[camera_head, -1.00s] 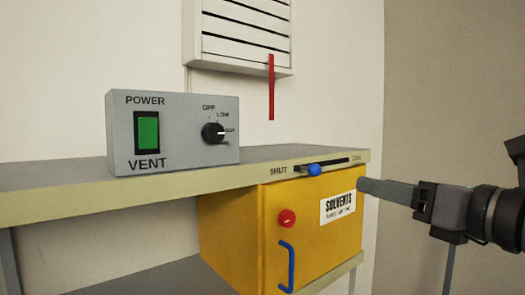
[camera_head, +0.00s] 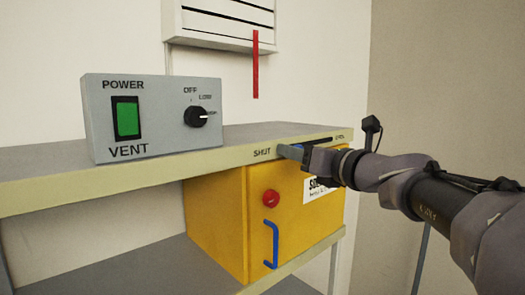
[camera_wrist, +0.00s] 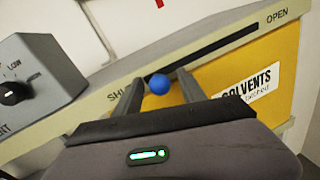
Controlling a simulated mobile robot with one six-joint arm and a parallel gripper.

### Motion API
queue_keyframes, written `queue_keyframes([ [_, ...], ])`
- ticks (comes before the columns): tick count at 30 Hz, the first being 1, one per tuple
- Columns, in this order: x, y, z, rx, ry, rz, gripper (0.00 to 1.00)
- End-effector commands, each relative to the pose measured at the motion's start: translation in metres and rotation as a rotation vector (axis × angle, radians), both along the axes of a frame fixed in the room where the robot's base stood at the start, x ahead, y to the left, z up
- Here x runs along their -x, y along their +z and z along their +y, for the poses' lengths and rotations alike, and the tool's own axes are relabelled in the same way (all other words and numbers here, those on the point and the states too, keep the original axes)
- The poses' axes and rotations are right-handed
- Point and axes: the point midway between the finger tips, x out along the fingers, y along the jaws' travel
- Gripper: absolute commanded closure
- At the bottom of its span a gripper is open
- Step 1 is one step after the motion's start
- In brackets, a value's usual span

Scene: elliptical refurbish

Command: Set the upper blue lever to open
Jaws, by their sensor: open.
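The upper blue lever is a round blue knob (camera_wrist: 159,84) on a dark slot (camera_wrist: 205,54) in the shelf's front edge. The slot is marked SHUT at its left end and OPEN at its right end, and the knob sits near the SHUT end. My gripper (camera_wrist: 157,88) is open, with one finger on each side of the knob in the wrist view. I cannot tell whether either finger touches it. In the head view my gripper (camera_head: 290,151) is at the slot and hides most of the knob.
Below the shelf (camera_head: 60,190) is a yellow SOLVENTS cabinet (camera_head: 220,220) with a red knob (camera_head: 271,198) and a lower blue handle (camera_head: 271,245). A grey VENT box (camera_head: 160,140) stands on the shelf. A red lever (camera_head: 255,65) hangs from the wall vent (camera_head: 220,20).

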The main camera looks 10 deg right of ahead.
Motion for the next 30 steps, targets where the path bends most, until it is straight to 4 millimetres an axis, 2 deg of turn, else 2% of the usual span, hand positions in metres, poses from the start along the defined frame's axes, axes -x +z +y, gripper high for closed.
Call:
queue_keyframes([
  [3,0.0003,0.0,-0.0001,0.0,0.0,0.0,0.52],
  [9,0.0004,0.0001,-0.0002,0.0,0.0,0.0,0.91],
  [11,0.0005,0.0001,-0.0003,0.0,0.0,0.0,1.0],
  [30,0.0007,0.0002,-0.0005,0.001,0.0,0.0,1.0],
])
